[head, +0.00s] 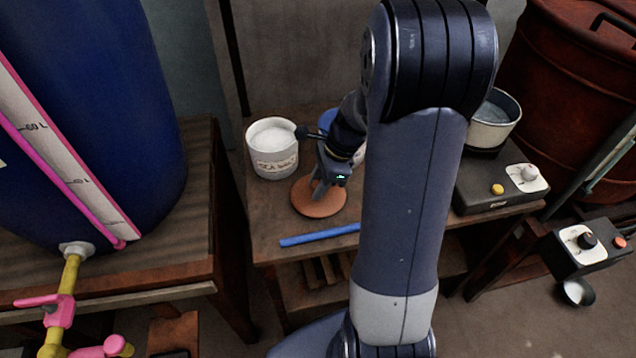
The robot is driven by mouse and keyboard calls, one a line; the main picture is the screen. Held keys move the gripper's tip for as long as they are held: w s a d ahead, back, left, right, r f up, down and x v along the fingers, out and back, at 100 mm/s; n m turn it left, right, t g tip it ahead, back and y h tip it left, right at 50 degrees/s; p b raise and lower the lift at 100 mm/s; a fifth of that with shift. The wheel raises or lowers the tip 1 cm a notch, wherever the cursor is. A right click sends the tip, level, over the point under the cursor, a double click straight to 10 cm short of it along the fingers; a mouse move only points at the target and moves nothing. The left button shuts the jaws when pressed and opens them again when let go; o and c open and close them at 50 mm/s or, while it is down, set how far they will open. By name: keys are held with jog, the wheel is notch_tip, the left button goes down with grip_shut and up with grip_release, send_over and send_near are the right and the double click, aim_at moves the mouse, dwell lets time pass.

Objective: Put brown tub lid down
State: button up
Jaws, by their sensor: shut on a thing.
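The brown tub lid (307,204) is a flat round orange-brown disc near the front left of the small wooden table (274,236). My gripper (322,190) is over the lid and shut on it, seemingly by its middle. The arm and gripper hide part of the lid. I cannot tell whether the lid touches the tabletop or is just above it.
A white tub (273,163) of white powder stands behind the lid. A blue stick (318,235) lies in front. A blue object (328,119) is partly hidden behind my arm. A metal pot (493,122) and control box (497,186) stand right. A blue vat (100,110) stands left.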

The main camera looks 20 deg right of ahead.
aim_at(312, 184)
jog(key=shift+f, duration=0.2)
jog(key=o, duration=0.9)
jog(key=shift+o, duration=0.2)
jog(key=shift+r, duration=0.1)
jog(key=w+p+v, duration=0.1)
jog(key=p+v, duration=0.1)
jog(key=v, duration=1)
jog(key=shift+s+r, duration=0.15)
jog(key=shift+s, duration=0.3)
jog(key=b+x, duration=0.2)
jog(key=x, duration=1)
jog(key=shift+s, duration=0.1)
jog(key=shift+r+p, duration=0.4)
jog(key=shift+r, duration=1.2)
